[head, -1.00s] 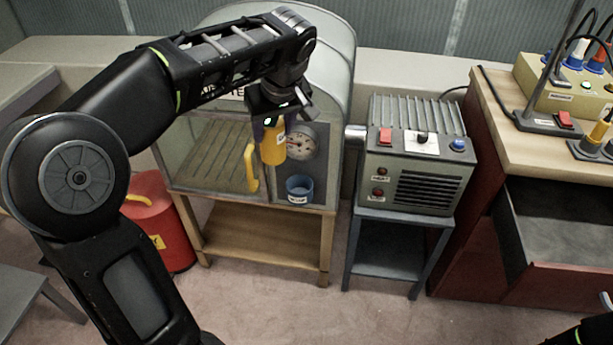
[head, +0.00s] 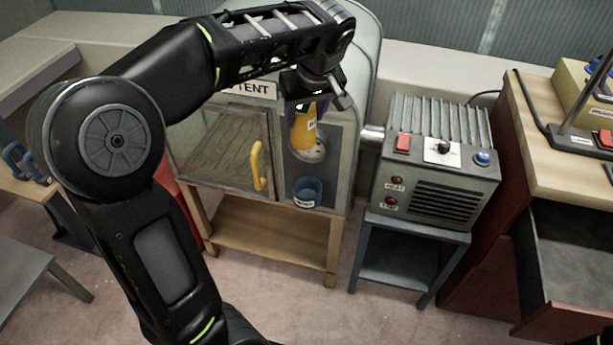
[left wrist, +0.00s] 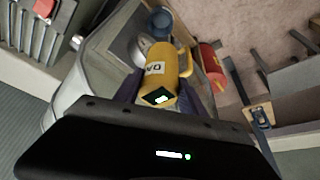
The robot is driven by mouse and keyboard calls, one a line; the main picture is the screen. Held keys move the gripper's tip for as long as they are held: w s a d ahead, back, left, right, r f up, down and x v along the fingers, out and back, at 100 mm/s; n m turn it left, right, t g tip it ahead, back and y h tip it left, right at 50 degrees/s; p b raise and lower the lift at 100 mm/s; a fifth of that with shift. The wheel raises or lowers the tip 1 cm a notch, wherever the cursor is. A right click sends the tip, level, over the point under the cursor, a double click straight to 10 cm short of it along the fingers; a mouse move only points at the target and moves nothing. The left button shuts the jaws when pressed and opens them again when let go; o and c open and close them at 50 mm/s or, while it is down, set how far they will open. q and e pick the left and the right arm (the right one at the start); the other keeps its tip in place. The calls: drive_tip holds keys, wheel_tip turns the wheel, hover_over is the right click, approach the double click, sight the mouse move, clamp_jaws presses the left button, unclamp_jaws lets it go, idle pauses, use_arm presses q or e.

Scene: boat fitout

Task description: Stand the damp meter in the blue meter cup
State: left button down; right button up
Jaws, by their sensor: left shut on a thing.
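The damp meter (head: 303,132) is a yellow block with a dark top and a white label. My left gripper (head: 306,104) is shut on it and holds it upright in front of the tent cabinet's grey panel, covering part of the round gauge (head: 318,152). The blue meter cup (head: 307,193) is fixed low on that panel, below the meter and apart from it. In the left wrist view the meter (left wrist: 167,72) sits between the fingers, with the blue cup (left wrist: 161,18) beyond it.
The tent cabinet (head: 225,150) has a closed clear door with a yellow handle (head: 257,166). A grey heater box (head: 437,165) stands on a stand to its right. Further right is a wooden-topped bench (head: 560,130) with an open drawer (head: 570,240). Floor in front is clear.

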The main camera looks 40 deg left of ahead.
use_arm(q)
wheel_tip(320, 180, down, 12)
drive_tip(key=shift+b, duration=0.35)
drive_tip(key=shift+f, duration=0.1)
wheel_tip(320, 180, down, 4)
drive_tip(key=shift+f, duration=0.15)
drive_tip(key=shift+f+b, duration=0.65)
drive_tip(key=shift+b, duration=0.4)
drive_tip(key=c, duration=0.7)
unclamp_jaws()
